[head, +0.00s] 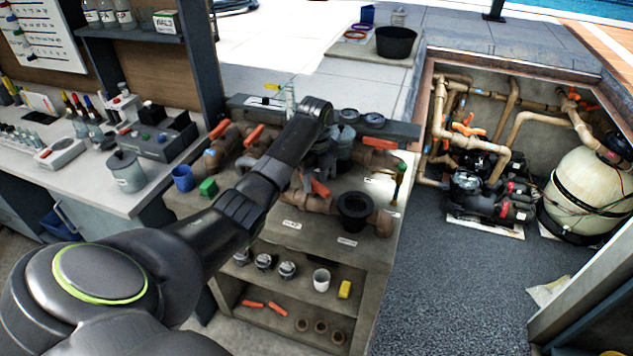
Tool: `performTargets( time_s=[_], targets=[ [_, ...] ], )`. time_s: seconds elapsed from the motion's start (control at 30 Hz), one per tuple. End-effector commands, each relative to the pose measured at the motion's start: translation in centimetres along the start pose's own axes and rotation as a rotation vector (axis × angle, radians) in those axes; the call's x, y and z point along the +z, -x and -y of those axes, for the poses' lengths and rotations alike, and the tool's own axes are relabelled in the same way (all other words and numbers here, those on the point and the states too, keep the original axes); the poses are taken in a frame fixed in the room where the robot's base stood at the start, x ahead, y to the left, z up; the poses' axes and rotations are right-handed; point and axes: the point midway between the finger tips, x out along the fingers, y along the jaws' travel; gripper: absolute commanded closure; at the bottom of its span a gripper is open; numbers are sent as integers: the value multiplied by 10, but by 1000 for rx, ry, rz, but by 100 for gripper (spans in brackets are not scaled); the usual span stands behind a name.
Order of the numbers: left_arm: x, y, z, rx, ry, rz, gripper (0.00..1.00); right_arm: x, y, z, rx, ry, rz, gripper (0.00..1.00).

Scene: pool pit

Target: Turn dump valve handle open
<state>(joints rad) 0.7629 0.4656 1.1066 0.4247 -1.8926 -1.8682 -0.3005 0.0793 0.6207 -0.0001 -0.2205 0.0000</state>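Several orange valve handles sit on the tan pipework of the bench. One orange handle (319,187) is tilted beside the lower middle pipe, just below my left wrist. Others are the far-left handle (219,129), the handle beside it (254,134) and a right handle (380,143). The labels are too small to read, so I cannot tell which is the dump valve's. My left arm crosses the bench from the left, and my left gripper (316,165) points down over the pipework near the middle handle. Its fingers are dark and partly hidden; contact is unclear. My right gripper is out of view.
A black cup-shaped fitting (355,206) stands at the bench front. A blue cup (183,178) and green block (208,187) are at its left. Shelves below hold a white cup (321,279) and yellow block (344,289). Grey floor (440,290) is clear at right.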

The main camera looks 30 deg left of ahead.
Motion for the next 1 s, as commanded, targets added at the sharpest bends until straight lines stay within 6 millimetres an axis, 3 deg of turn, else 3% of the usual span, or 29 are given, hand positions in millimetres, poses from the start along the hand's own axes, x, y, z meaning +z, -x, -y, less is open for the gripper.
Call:
performTargets(
  time_s=[0.2,0.53,0.77,1.0],
  targets=[
    [0,0,0,0,0,0,60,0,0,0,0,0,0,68],
    [0,0,0,0,0,0,100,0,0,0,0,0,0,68],
    [0,1,0,1,17,0,100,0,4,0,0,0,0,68],
    [0,4,0,3,125,-2,100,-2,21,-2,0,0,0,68]
  ],
)
